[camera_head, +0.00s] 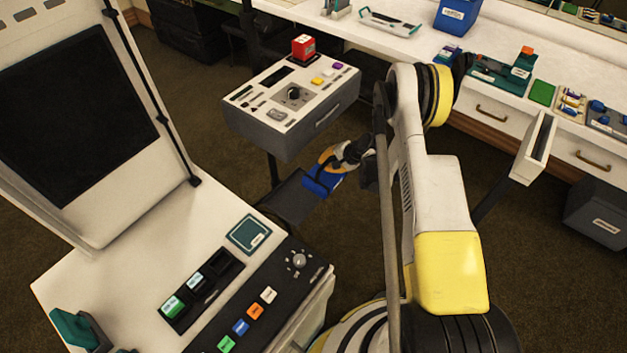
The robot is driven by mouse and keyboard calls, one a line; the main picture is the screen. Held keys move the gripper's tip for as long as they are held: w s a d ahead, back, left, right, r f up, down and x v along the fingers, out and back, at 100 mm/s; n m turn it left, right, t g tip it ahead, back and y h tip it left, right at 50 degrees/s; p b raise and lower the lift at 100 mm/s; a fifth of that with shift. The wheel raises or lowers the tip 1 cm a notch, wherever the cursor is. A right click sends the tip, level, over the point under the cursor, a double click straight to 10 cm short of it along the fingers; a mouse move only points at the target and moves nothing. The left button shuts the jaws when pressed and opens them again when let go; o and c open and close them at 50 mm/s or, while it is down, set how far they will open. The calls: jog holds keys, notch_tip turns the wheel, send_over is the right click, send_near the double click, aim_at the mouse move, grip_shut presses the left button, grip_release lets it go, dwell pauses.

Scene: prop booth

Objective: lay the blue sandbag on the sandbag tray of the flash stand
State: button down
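The blue sandbag (322,183), with a dark strap, is at the right end of a dark flat tray (286,203) in the head view. The tray sits low between the white cabinet and the grey control box. The sandbag overlaps the tray's right end in the picture; I cannot tell whether it rests on it or hangs just above. My gripper (334,164) is right at the upper right side of the sandbag, in line with its strap. The fingers are small and partly hidden, so their grip is not clear.
A grey control box (300,128) with a red block (303,47) on top stands just behind my gripper. A white cabinet (120,262) with buttons is at the front left.

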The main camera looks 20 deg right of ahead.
jog(key=w+a+f+b, duration=0.3)
jog(key=a+f+b, duration=0.3)
jog(key=a+f, duration=0.4)
jog(key=shift+w+a+f, duration=0.25)
jog(key=c, duration=1.5)
grip_release()
jog(key=shift+c, duration=0.2)
